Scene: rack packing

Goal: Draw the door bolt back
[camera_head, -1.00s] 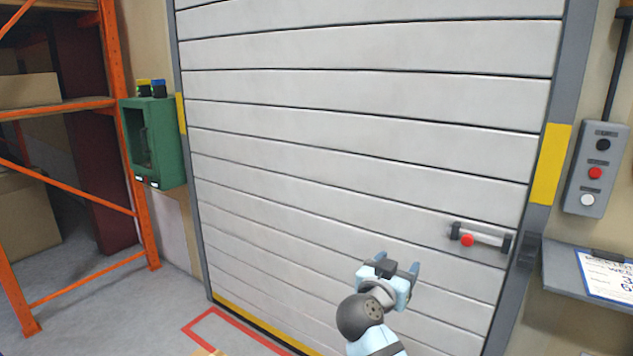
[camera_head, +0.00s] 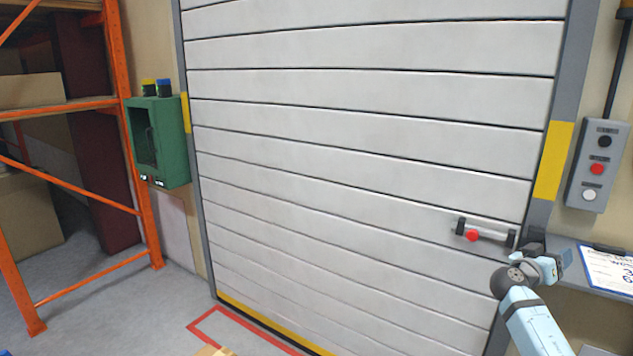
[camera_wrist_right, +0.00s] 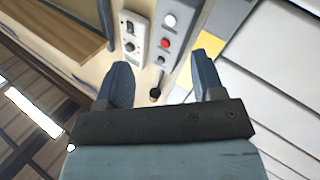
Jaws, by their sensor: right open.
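The door bolt (camera_head: 490,232) is a pale bar between dark brackets, low on the right side of the door (camera_head: 350,150). Its red knob (camera_head: 472,235) sits near the left bracket. My right gripper (camera_head: 553,254) is to the right of the bolt and a little lower, in front of the door frame and clear of the knob. In the right wrist view its two fingers (camera_wrist_right: 164,82) are spread with nothing between them. The bolt does not show in that view. My left gripper is not in view.
A grey button box (camera_head: 597,167) hangs on the right wall; it also shows beyond the fingers in the wrist view (camera_wrist_right: 178,35). A shelf (camera_head: 580,275) with a clipboard (camera_head: 612,270) lies close beside my gripper. A green cabinet (camera_head: 160,140) and orange rack (camera_head: 140,180) stand left.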

